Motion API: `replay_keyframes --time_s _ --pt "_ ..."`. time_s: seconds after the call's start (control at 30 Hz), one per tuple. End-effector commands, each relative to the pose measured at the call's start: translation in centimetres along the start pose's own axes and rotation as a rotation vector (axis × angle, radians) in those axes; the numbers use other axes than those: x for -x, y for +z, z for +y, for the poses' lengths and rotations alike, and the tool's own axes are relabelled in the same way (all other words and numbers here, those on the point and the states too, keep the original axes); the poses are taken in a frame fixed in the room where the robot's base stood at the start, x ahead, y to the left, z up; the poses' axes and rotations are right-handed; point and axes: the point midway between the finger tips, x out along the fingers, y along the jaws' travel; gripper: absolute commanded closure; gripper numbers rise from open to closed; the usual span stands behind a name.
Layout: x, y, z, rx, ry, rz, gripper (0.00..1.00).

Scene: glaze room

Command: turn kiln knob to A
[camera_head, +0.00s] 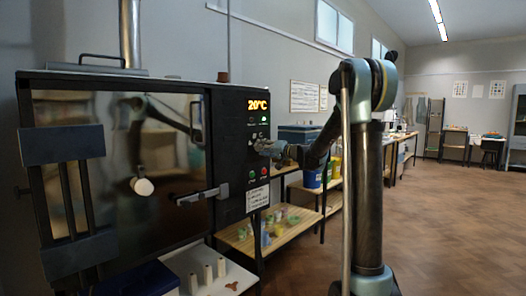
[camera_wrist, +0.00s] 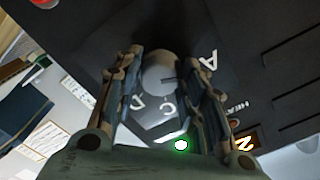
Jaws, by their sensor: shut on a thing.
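The kiln (camera_head: 115,160) stands at the left in the head view, its door closed. Its dark control panel (camera_head: 258,110) shows a lit 20°C display. In the wrist view my gripper (camera_wrist: 165,62) is shut on the round grey kiln knob (camera_wrist: 158,72), with one finger on each side. A short dark mark shows on the knob's right side. The letter A is at the knob's right and C is below it. Another letter at its lower left is hard to read.
A green light (camera_wrist: 181,145) glows on the panel below the knob. A wooden shelf (camera_head: 295,222) with small items stands right of the kiln, with a blue bucket (camera_head: 312,178) behind. A small white table (camera_head: 215,270) stands in front. The floor at right is clear.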

Motion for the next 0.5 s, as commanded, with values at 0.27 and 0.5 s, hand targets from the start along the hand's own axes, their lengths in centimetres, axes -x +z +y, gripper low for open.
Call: replay_keyframes --time_s 0.27,0.5 --pt "-0.24 0.27 0.02 0.040 0.000 -0.005 0.86" --pt "-0.25 0.28 0.02 0.042 0.000 -0.006 0.86"
